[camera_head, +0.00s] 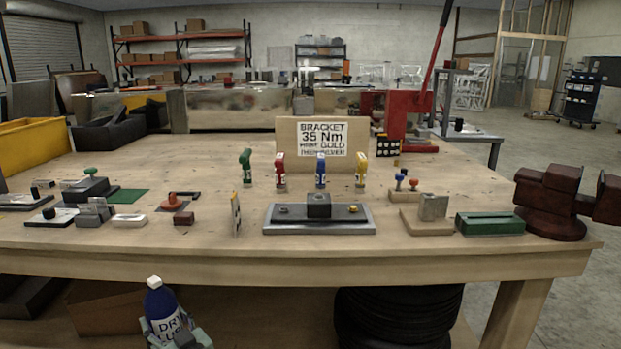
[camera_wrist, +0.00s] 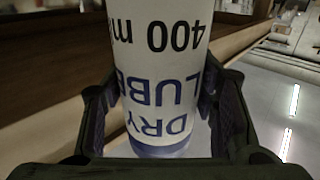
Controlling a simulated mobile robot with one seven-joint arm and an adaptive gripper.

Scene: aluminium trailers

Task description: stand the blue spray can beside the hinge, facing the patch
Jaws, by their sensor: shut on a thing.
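The blue spray can (camera_head: 158,300) has a white cap and a white label reading DRY LUBE. My gripper (camera_head: 177,336) is shut on it, low in front of the table's front edge. The can looks roughly upright, tilted slightly. In the wrist view the can (camera_wrist: 160,70) fills the space between the dark fingers (camera_wrist: 160,125); its lettering is upside down. A flat green patch (camera_head: 128,196) lies on the left of the workbench. I cannot tell for sure which part is the hinge; small grey metal pieces (camera_head: 95,213) lie near the patch.
The wooden workbench (camera_head: 330,262) holds a grey fixture plate (camera_head: 318,228), a thin upright card (camera_head: 236,214), several coloured bottles before a bracket sign (camera_head: 322,138), a green block (camera_head: 490,223) and a dark red vise (camera_head: 550,203). A white block (camera_head: 129,220) sits near the front left edge.

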